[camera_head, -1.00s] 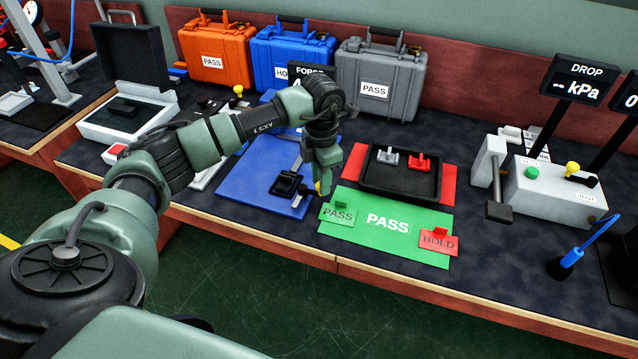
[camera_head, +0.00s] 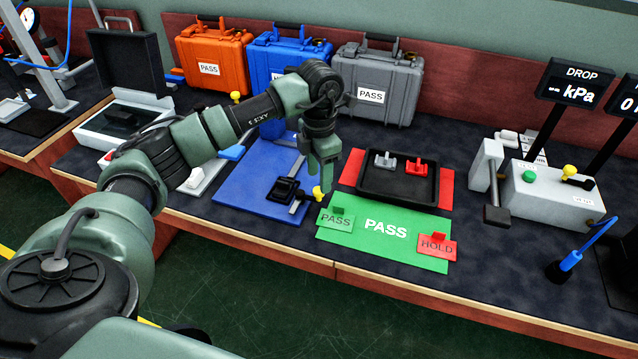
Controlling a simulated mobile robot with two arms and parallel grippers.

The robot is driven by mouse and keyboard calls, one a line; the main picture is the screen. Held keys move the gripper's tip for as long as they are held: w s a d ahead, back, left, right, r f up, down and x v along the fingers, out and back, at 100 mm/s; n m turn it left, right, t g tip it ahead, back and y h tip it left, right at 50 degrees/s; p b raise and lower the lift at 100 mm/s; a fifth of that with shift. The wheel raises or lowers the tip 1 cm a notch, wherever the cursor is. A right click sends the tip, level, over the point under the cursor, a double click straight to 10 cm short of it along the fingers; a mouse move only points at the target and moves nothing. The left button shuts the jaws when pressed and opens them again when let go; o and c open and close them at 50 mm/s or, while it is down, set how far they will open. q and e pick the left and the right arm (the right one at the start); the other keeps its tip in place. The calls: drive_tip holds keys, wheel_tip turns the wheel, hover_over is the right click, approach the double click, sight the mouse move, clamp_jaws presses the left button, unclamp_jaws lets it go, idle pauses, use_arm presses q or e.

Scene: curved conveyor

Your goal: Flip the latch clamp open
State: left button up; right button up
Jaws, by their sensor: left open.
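The latch clamp (camera_head: 299,205) is on the blue plate (camera_head: 240,184), with a metal arm lying low and a yellow knob (camera_head: 318,194) at its right end. A black block (camera_head: 284,190) sits beside it. My left gripper (camera_head: 325,182) points down just above and beside the yellow knob. Its jaws are open, and I cannot tell whether they touch the knob. The forearm hides the back part of the blue plate. My right gripper is out of view.
A green PASS mat (camera_head: 400,250) with a PASS tag and a red HOLD tag (camera_head: 437,246) lies to the right. Behind it is a black tray (camera_head: 400,192). Orange (camera_head: 214,58), blue (camera_head: 262,68) and grey (camera_head: 376,75) cases line the back. A grey tester (camera_head: 555,195) stands at right.

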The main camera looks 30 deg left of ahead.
use_arm(q)
wheel_tip(320, 180, up, 4)
drive_tip(key=shift+r, duration=0.1)
idle(0.5)
